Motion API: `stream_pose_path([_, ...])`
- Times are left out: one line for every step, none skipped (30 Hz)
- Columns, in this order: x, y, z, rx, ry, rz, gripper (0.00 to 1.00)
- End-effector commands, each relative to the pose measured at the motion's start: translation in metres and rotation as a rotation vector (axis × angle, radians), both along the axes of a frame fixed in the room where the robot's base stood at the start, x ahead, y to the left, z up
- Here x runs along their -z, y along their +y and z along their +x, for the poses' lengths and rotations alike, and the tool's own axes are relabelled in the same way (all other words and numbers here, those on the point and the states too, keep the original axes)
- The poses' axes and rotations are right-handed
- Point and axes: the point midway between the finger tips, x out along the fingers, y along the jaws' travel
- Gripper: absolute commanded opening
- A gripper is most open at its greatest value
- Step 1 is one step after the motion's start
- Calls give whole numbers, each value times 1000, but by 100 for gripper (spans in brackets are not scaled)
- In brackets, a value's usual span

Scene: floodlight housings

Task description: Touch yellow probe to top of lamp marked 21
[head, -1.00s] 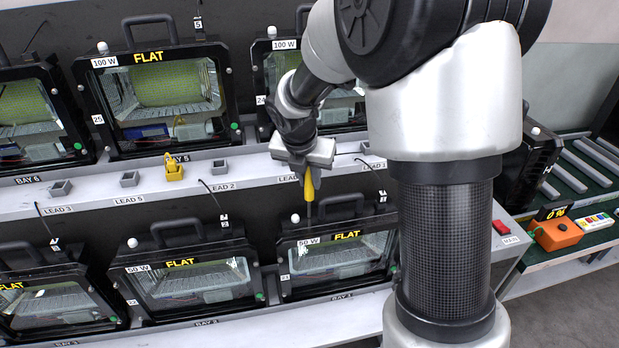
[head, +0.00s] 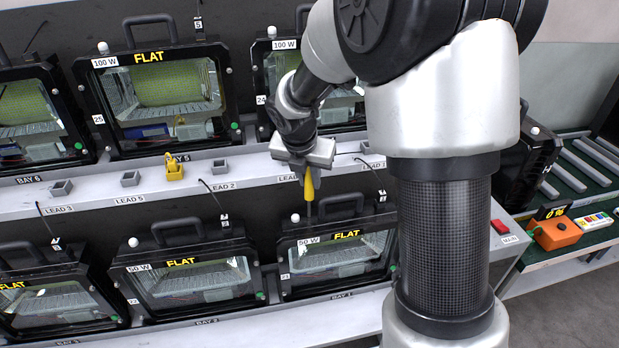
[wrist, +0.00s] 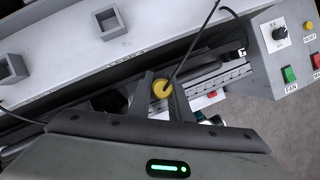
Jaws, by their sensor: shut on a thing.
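My gripper (head: 309,167) is shut on the yellow probe (head: 310,184), which hangs upright with its thin dark shaft pointing down. In the wrist view the yellow handle end (wrist: 162,89) shows between my two fingers. The lamp marked 21 (head: 338,258) is a black floodlight in the lower row, with a 50 W label and a yellow FLAT sign. The probe's shaft reaches down to the lamp's top edge, beside its white knob (head: 295,218) and left of its handle. I cannot tell whether the tip touches.
A lamp marked 22 (head: 190,277) stands to the left, with another beyond it. An orange box (head: 556,233) sits at the right.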

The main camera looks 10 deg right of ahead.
Motion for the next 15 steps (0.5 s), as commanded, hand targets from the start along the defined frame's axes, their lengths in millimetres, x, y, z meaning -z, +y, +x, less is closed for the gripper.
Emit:
stream_pose_path([3,0,-2,0,6,0,0])
stream_pose_path([3,0,-2,0,6,0,0])
stream_pose_path([3,0,-2,0,6,0,0])
stream_pose_path([2,0,-2,0,7,0,0])
stream_pose_path([1,0,-2,0,7,0,0])
stream_pose_path([-1,0,-2,1,7,-1,0])
stream_pose_path([-2,0,-2,1,7,-1,0])
stream_pose_path([-4,0,-2,0,7,0,0])
stream_pose_path([-7,0,-2,0,6,0,0])
stream_pose_path([-10,0,-2,1,6,0,0])
stream_pose_path([-13,0,-1,1,6,0,0])
stream_pose_path([-17,0,-1,1,5,0,0])
stream_pose_path([-19,0,-1,1,4,0,0])
stream_pose_path([-22,0,-1,1,4,0,0])
stream_pose_path([-25,0,-1,1,4,0,0])
